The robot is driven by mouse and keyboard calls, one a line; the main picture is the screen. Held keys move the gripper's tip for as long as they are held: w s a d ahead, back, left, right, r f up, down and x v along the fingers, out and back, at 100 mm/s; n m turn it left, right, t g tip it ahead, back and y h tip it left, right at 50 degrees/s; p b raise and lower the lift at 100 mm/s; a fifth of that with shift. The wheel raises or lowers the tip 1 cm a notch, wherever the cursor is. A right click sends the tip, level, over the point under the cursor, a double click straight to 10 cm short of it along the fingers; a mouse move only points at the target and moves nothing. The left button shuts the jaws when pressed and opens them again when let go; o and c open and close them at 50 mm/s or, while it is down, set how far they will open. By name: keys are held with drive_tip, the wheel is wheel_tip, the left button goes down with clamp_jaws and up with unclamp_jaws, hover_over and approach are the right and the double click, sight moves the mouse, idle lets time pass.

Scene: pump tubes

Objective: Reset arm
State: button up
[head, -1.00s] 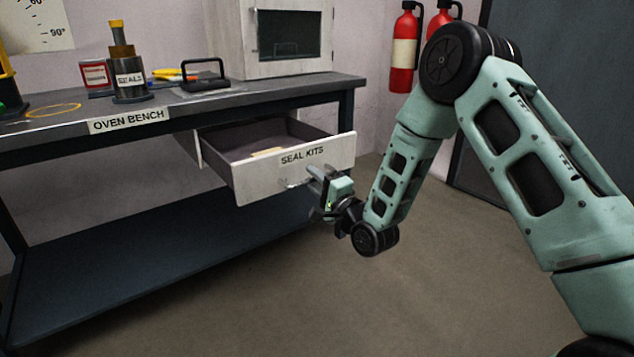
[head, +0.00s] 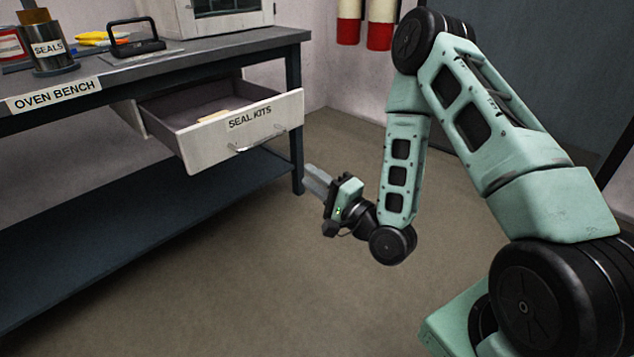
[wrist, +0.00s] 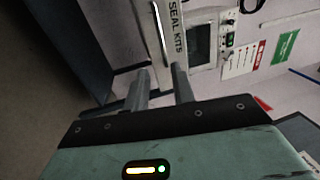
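My gripper (head: 314,181) hangs in free air to the right of the open SEAL KITS drawer (head: 246,122), apart from its handle (head: 262,141). It points toward the bench's right leg. In the wrist view, the two grey fingers of my gripper (wrist: 161,84) stand apart with an empty gap between them. The drawer's label and handle (wrist: 160,32) show beyond the fingertips. The drawer is pulled out from under the bench, and a small pale yellow item (head: 214,114) lies inside.
The oven bench (head: 215,48) carries a SEALS canister (head: 50,55), a black-handled plate (head: 137,42) and a white cabinet (head: 228,22). Its lower shelf (head: 130,215) is empty where visible. Red-and-white extinguishers (head: 381,25) are at the back wall. Open floor (head: 270,280) lies below my gripper.

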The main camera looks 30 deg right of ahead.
drive_tip(key=shift+s+d, duration=0.1)
drive_tip(key=shift+s, duration=0.3)
idle(0.3)
drive_tip(key=s+a+n+g, duration=0.3)
drive_tip(key=a+n+g, duration=0.8)
drive_tip(key=a+n, duration=0.3)
drive_tip(key=s+r+n+g+h, duration=0.3)
drive_tip(key=s+r+n+g, duration=0.1)
drive_tip(key=s, duration=0.8)
drive_tip(key=s+r+n+g+h, duration=0.3)
drive_tip(key=s+r+n+g, duration=0.1)
drive_tip(key=s, duration=0.7)
wheel_tip(320, 180, up, 38)
drive_tip(key=p, duration=3.8)
drive_tip(key=shift+d+f+p, duration=0.2)
drive_tip(key=shift+p, duration=0.15)
